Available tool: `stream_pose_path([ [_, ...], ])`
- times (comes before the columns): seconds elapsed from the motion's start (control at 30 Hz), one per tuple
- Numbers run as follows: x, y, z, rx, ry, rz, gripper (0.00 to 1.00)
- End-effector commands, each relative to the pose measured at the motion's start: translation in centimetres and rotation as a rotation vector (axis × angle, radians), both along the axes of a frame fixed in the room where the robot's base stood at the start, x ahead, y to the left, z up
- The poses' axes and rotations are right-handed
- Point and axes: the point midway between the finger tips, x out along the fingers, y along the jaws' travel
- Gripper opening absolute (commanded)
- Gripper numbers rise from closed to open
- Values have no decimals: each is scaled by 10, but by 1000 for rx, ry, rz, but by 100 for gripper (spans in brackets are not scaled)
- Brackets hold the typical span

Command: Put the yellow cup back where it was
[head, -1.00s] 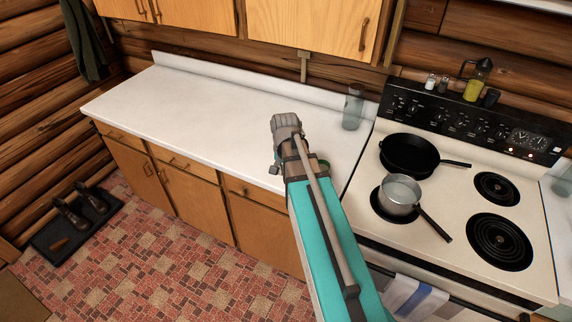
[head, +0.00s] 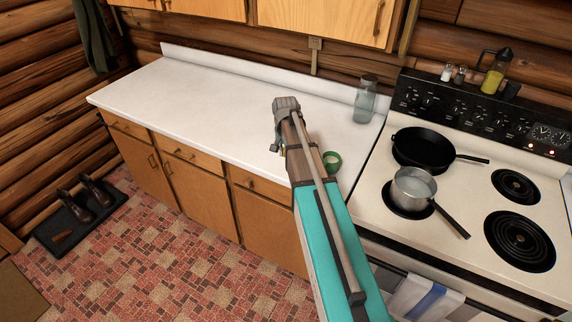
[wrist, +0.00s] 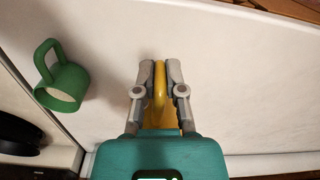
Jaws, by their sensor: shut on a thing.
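The yellow cup (wrist: 159,88) is between my fingers in the wrist view; a narrow, curved yellow part shows, probably its handle. My gripper (wrist: 160,66) is shut on it. The rest of the cup is mostly hidden by the fingers and gripper body. In the head view my gripper (head: 286,103) is over the white counter (head: 215,100), left of the glass jar, and my arm hides the cup almost fully. I cannot tell whether the cup touches the counter.
A green cup (wrist: 62,82) stands on the counter near my arm, also in the head view (head: 332,161). A glass jar (head: 366,98) stands at the back right. The stove holds a black pan (head: 423,147) and a pot (head: 412,187). The counter's left is clear.

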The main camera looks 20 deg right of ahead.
Motion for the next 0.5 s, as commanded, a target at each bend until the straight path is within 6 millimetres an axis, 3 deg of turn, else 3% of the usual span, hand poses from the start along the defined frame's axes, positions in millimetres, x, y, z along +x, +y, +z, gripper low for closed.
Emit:
stream_pose_path([
  [0.03,6,-1,-10,0,0,0,0],
  [0.2,15,-3,-19,0,0,0,0],
  [0.5,17,-3,-20,0,0,0,0],
])
